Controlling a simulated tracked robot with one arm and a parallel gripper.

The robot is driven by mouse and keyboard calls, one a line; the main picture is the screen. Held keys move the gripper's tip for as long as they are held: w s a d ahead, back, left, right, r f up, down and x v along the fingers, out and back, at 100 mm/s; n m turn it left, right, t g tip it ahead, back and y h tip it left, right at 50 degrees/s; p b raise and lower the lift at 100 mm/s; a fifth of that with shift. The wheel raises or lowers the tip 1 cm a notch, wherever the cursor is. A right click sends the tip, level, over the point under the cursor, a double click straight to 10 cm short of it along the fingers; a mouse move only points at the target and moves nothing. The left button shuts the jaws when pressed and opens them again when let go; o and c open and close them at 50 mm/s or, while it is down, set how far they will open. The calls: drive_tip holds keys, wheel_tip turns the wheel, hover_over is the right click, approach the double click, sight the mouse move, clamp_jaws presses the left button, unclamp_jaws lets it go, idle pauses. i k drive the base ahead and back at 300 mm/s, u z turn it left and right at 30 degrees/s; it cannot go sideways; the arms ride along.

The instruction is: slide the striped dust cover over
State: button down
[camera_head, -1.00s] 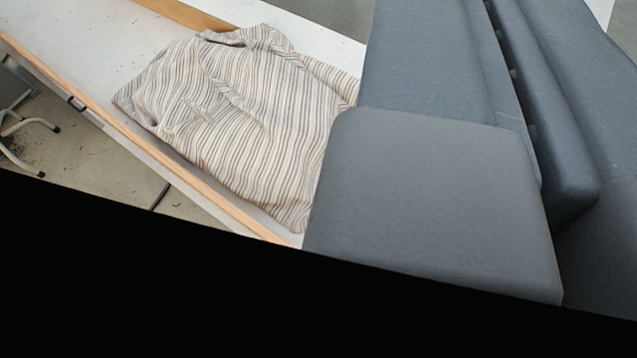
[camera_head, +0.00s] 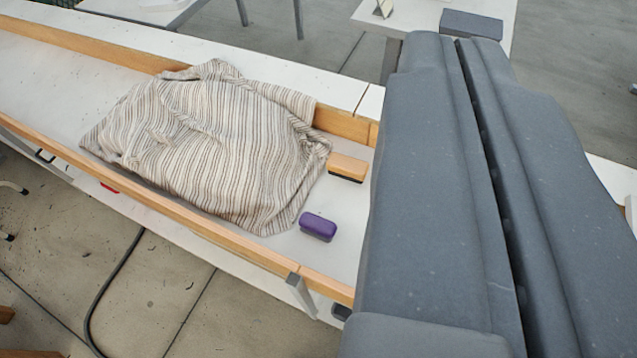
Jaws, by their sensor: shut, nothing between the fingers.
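The striped dust cover (camera_head: 215,145) is a crumpled cream and brown cloth lying in a heap on the white bench top (camera_head: 60,80), between its two wooden edge rails. It bulges, and what lies under it is hidden. My gripper (camera_head: 455,40) is the large grey shape on the right, pointing away from me. Its two fingers lie side by side with only a thin dark seam between them, shut and empty. It is to the right of the cover and apart from it in the picture.
A purple block (camera_head: 318,226) and a wooden brush-like block (camera_head: 347,167) lie just right of the cover. The near wooden rail (camera_head: 190,218) and far rail (camera_head: 110,48) border the bench. Other white tables stand behind. A dark hose (camera_head: 110,285) lies on the floor.

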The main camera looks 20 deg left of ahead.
sight(247, 153)
drive_tip(key=z, duration=2.6)
drive_tip(key=k, duration=1.05)
drive_tip(key=u, duration=2.2)
drive_tip(key=i, duration=1)
drive_tip(key=z, duration=0.05)
